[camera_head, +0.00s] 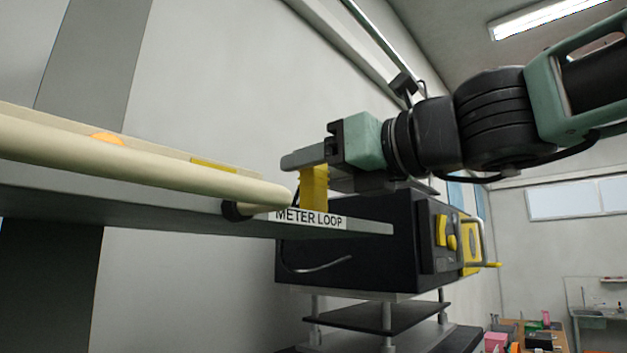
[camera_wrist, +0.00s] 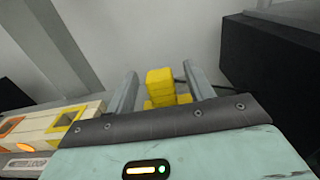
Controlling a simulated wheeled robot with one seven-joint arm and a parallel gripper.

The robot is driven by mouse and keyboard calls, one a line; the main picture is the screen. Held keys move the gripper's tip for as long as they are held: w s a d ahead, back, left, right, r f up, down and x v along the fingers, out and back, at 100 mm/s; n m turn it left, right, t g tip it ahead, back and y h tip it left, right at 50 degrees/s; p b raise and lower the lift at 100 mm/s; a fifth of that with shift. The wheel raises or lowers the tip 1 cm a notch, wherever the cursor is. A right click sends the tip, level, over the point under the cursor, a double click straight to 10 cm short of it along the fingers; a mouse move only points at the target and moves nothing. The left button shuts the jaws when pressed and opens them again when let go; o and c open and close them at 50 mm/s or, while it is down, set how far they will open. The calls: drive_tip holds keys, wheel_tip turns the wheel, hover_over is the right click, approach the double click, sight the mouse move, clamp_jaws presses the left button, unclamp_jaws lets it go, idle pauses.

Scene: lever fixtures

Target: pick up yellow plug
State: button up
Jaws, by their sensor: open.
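The yellow plug (camera_head: 313,187) stands upright on the grey shelf, above the "METER LOOP" label, in the head view. In the wrist view the yellow plug (camera_wrist: 160,82) shows between the two fingers, with a wider yellow part below it. My gripper (camera_head: 300,160) reaches in from the right at the height of the plug's top, and a finger hides part of the top. In the wrist view my gripper (camera_wrist: 158,80) is open, with a finger on each side of the plug and visible gaps.
A cream panel (camera_head: 130,160) with an orange light and yellow-framed socket lies left of the plug. The grey shelf (camera_head: 365,228) ends just right of it. A black box (camera_head: 350,247) with yellow fittings stands behind. A grey wall is close behind.

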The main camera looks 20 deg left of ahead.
drive_tip(key=shift+x, duration=1.25)
drive_tip(key=c, duration=1.1)
drive_tip(key=shift+r+p, duration=0.15)
drive_tip(key=shift+p, duration=0.15)
